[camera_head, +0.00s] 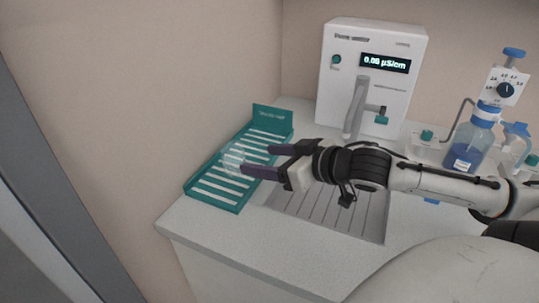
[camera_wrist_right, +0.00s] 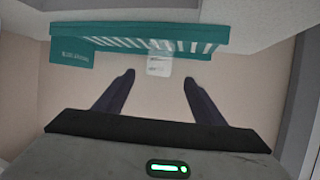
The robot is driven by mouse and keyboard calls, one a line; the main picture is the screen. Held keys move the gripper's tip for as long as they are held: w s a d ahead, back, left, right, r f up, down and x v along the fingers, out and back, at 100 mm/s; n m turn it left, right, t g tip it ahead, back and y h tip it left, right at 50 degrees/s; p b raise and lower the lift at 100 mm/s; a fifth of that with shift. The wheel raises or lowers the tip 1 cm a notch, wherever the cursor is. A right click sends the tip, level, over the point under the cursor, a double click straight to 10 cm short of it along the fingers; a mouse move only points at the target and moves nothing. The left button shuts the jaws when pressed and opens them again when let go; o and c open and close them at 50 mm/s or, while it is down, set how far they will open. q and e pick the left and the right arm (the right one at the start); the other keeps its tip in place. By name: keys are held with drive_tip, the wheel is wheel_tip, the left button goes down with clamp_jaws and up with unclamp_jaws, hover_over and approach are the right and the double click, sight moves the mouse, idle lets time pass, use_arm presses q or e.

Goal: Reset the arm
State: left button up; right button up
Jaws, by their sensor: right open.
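My right gripper (camera_head: 256,160) reaches in from the right over the teal rack and points left. Its two dark fingers are apart, with nothing held; they also show spread in the right wrist view (camera_wrist_right: 158,79). A clear container (camera_head: 233,160) is on the rack just beyond the fingertips. In the wrist view this container (camera_wrist_right: 158,64) has a pale label and sits ahead of the gap between the fingers, apart from them. My left gripper is in neither view.
The slatted teal rack (camera_head: 213,197) stands on the pale counter (camera_head: 205,232) near the wall. A white water dispenser (camera_head: 340,95) with a display is behind my arm. A grooved drain tray (camera_head: 330,222) lies below it. A blue-capped bottle (camera_head: 470,145) stands at the right.

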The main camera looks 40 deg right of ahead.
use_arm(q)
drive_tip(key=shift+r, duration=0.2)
use_arm(e)
drive_tip(key=shift+s+d+r, duration=0.1)
drive_tip(key=shift+s+r, duration=0.1)
drive_tip(key=shift+s, duration=0.2)
